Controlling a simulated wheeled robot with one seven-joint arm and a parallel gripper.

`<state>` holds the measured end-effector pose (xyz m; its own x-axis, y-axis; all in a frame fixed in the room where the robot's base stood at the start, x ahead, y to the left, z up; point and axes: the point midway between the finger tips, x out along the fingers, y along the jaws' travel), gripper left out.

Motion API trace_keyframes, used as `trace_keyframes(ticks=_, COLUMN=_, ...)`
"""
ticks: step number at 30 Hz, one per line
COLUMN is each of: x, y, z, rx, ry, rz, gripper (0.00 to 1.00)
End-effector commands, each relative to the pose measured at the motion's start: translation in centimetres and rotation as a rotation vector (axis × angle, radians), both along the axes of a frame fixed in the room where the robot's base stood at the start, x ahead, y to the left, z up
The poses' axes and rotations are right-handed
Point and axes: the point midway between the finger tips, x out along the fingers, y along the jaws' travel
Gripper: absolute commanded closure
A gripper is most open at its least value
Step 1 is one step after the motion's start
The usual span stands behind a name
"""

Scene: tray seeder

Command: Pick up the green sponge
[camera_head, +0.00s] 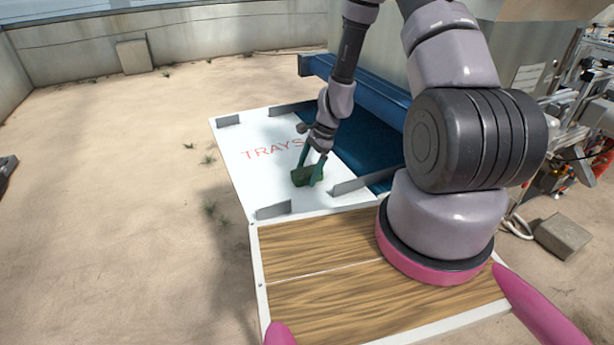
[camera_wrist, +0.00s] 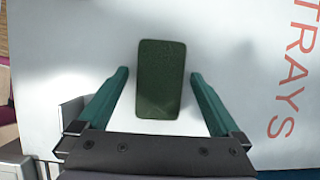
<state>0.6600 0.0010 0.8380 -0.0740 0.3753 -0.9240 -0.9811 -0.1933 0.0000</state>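The green sponge (camera_wrist: 160,78) is a dark green rectangular block lying on the white board marked TRAYS. In the wrist view it lies between the two teal fingers of my gripper (camera_wrist: 160,95), with a clear gap on both sides. In the head view the sponge (camera_head: 304,175) is small and partly covered by my gripper (camera_head: 310,172), which points down over it. My gripper is open and its fingers do not touch the sponge in the wrist view. How far the fingertips are above the board is hard to tell.
The white board (camera_head: 240,165) has low upright metal guides, one of them (camera_head: 274,211) near its front edge. A blue belt (camera_head: 375,150) runs to the right. A wood-topped surface (camera_head: 310,270) adjoins the board in front. Sandy ground on the left is open.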

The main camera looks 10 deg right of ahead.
Motion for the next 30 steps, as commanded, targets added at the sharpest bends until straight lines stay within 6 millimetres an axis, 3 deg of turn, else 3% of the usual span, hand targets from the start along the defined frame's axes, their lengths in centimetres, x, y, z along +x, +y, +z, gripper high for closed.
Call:
trace_keyframes(ticks=1, x=0.0, y=0.0, z=0.0, rx=0.000, ry=0.000, rz=0.000, gripper=0.04)
trace_keyframes(ticks=7, x=0.0, y=0.0, z=0.0, rx=0.000, ry=0.000, rz=0.000, gripper=0.80)
trace_keyframes(ticks=8, x=0.0, y=0.0, z=0.0, rx=0.000, ry=0.000, rz=0.000, gripper=0.84)
trace_keyframes(ticks=10, x=0.0, y=0.0, z=0.0, rx=0.000, ry=0.000, rz=0.000, gripper=0.84)
trace_keyframes(ticks=11, x=0.0, y=0.0, z=0.0, rx=0.000, ry=0.000, rz=0.000, gripper=0.92)
trace_keyframes(ticks=20, x=0.0, y=0.0, z=0.4, rx=0.000, ry=-0.001, rz=0.001, gripper=0.93)
trace_keyframes(ticks=25, x=0.1, y=0.0, z=2.3, rx=-0.001, ry=-0.002, rz=0.000, gripper=0.93)
trace_keyframes(ticks=30, x=0.1, y=0.0, z=5.5, rx=-0.001, ry=-0.005, rz=0.000, gripper=0.93)
